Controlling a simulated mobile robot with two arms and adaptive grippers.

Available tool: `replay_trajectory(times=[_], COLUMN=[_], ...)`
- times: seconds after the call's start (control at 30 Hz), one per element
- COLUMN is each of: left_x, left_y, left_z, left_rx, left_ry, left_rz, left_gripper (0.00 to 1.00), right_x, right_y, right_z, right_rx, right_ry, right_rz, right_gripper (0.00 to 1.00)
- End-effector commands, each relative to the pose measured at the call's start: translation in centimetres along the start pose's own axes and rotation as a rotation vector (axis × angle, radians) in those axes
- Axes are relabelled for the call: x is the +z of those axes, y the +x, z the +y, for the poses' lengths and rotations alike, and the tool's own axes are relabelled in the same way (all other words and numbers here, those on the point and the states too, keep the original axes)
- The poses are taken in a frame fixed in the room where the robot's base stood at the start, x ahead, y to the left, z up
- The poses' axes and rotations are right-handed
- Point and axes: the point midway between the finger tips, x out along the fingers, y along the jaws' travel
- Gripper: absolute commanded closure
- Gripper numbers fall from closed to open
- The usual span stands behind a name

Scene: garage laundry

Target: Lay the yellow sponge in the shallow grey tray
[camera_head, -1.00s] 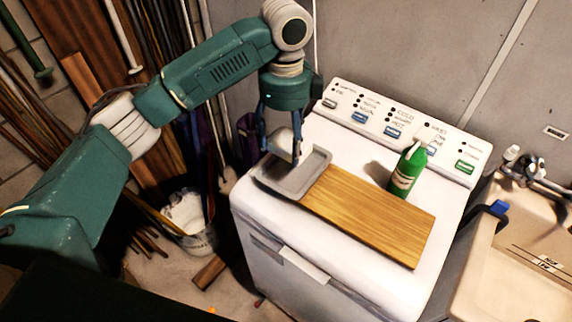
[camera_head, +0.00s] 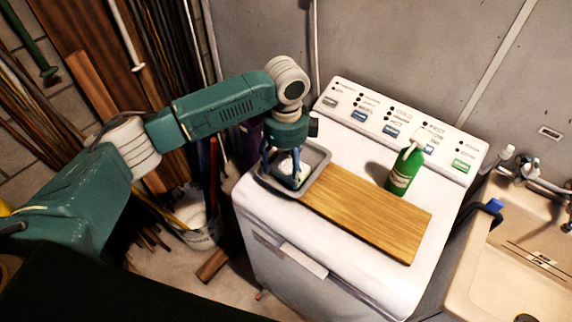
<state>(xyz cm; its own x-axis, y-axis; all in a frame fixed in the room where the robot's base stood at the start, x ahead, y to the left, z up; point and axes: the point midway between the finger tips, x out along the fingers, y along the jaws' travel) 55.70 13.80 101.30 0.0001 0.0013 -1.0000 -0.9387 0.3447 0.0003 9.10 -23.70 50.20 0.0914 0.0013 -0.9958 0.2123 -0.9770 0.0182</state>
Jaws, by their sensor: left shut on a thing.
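I cannot make out a yellow sponge clearly, nor whether the pale thing touches the tray floor. My right gripper is not in view.
A wooden board (camera_head: 375,215) lies right of the tray, and a green bottle (camera_head: 404,172) stands behind it. The washing machine (camera_head: 262,214) has a raised control panel at the back. A sink (camera_head: 520,255) is at right, a white bucket (camera_head: 200,232) on the floor at left.

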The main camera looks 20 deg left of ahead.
Motion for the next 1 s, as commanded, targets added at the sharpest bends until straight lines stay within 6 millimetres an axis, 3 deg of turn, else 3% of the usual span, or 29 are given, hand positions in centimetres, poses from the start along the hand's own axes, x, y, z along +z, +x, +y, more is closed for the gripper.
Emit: replay_trajectory(times=[0.07, 0.1, 0.2, 0.47, 0.63, 1.0], left_x=[0.0, 0.0, 0.0, 0.0, 0.0, -0.1], left_y=[0.2, 0.3, 0.2, 0.2, -0.9, -8.5], left_z=[0.0, 0.0, 0.0, 0.0, -0.1, -0.2], left_rx=[0.001, 0.0, 0.0, 0.0, -0.002, -0.005], left_ry=[0.0, 0.0, 0.0, 0.0, -0.001, 0.0], left_rz=[0.0, 0.0, 0.0, 0.0, 0.001, 0.001], left_gripper=[0.52, 0.27, 0.12, 0.12, 0.12, 0.12], right_x=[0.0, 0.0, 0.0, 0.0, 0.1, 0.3], right_y=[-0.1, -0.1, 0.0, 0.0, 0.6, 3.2], right_z=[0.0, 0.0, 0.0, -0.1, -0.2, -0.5], right_rx=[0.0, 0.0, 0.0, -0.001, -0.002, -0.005], right_ry=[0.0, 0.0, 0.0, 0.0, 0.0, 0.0], right_rz=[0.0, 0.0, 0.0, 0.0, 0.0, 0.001], right_gripper=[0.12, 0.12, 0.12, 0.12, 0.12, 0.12])
